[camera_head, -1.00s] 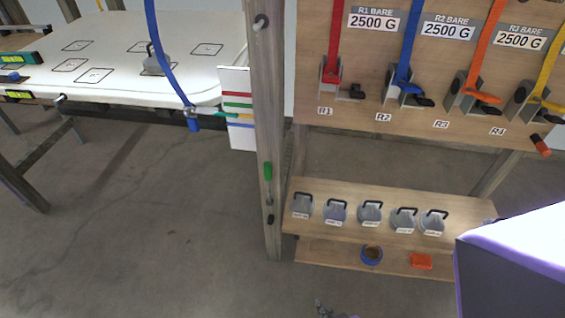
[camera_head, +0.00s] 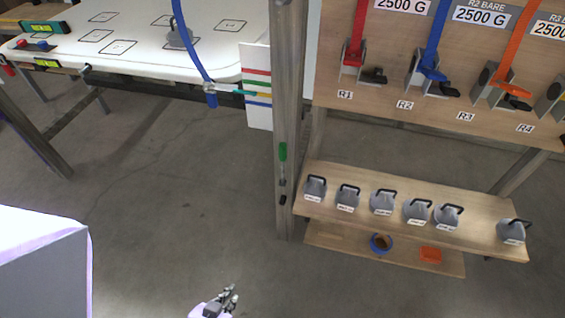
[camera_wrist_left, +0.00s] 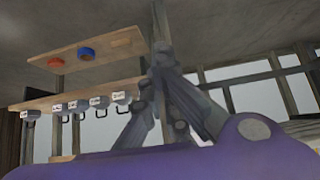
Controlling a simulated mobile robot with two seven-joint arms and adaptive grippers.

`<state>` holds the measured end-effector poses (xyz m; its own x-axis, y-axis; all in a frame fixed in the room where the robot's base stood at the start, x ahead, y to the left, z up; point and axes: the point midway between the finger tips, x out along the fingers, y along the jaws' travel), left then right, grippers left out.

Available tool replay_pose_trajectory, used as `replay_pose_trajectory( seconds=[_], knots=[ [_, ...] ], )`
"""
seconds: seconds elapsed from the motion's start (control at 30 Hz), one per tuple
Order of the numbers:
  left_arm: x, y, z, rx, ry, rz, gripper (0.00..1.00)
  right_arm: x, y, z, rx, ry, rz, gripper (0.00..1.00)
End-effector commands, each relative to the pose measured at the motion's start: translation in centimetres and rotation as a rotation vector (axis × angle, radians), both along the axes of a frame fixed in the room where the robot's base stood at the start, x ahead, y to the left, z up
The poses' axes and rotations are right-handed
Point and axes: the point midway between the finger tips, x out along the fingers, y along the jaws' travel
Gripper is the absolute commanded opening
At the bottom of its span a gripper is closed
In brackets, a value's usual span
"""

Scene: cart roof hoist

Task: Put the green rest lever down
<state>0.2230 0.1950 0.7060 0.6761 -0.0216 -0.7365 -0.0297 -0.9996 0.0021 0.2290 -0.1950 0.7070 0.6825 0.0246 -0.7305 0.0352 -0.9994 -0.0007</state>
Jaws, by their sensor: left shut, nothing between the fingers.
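The green rest lever (camera_head: 283,152) is on the wooden post (camera_head: 290,90), its green handle pointing up, with a small metal and black fitting (camera_head: 283,190) below it. My left gripper (camera_head: 232,294) is at the bottom of the head view, low and left of the post, clear of the lever in the picture. Its fingers are shut and empty. In the left wrist view the gripper (camera_wrist_left: 160,52) also shows, and I cannot make out the lever there. My right gripper is not in view.
A white table (camera_head: 130,60) is at the upper left. A board (camera_head: 400,110) with coloured straps is at the upper right.

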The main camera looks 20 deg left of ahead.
Motion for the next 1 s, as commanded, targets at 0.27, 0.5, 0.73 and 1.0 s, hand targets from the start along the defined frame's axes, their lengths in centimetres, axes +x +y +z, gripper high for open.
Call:
replay_pose_trajectory(
  seconds=[0.27,0.5,0.73,1.0],
  knots=[
    [-0.3,0.4,-0.1,0.010,0.005,-0.007,0.00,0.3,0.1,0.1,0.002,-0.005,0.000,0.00],
    [4.4,-0.4,-0.4,0.008,-0.051,-0.041,0.30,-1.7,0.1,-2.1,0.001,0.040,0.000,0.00],
    [18.1,-0.7,-1.6,0.024,-0.249,-0.139,0.43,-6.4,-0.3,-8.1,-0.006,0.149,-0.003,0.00],
    [34.6,-0.8,4.2,-0.016,-0.618,-0.189,0.43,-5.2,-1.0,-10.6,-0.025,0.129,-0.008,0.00]
  ],
)
